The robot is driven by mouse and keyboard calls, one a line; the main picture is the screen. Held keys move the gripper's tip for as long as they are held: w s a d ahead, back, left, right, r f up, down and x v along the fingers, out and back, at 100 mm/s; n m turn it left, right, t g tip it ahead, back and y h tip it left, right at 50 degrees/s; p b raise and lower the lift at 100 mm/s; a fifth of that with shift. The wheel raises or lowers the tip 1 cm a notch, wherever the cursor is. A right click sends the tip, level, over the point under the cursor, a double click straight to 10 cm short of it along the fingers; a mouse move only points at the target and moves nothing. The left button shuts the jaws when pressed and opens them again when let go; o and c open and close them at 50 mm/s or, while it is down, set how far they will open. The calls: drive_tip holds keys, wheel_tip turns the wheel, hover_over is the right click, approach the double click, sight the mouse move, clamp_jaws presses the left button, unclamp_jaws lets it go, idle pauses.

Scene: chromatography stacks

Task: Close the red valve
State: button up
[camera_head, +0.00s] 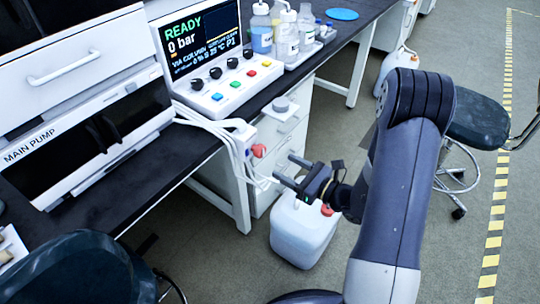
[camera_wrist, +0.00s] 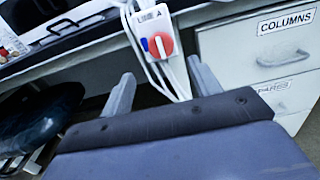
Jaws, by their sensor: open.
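The red valve is a round red knob (camera_head: 258,150) on a small white block hanging at the bench's front edge, with white tubes around it. In the wrist view the red valve (camera_wrist: 160,44) shows near the top centre, with a pale bar across its face and a blue part at its left. My gripper (camera_head: 284,168) is open and empty, a little right of and below the knob in the head view. In the wrist view its two fingers (camera_wrist: 158,80) are spread wide, with the valve beyond them. They appear apart from the valve. The pale bar's exact angle is hard to tell.
A white jug (camera_head: 302,236) stands on the floor below my gripper. White drawers (camera_wrist: 262,40), one labelled COLUMNS, lie right of the valve. The control panel (camera_head: 225,85) reads READY, 0 bar. A stool (camera_head: 80,270) stands at lower left.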

sight(263, 153)
drive_tip(key=x, duration=0.8)
drive_tip(key=shift+w+a, duration=0.15)
drive_tip(key=shift+w, duration=0.15)
drive_tip(key=shift+c, duration=0.3)
drive_tip(key=c, duration=0.9)
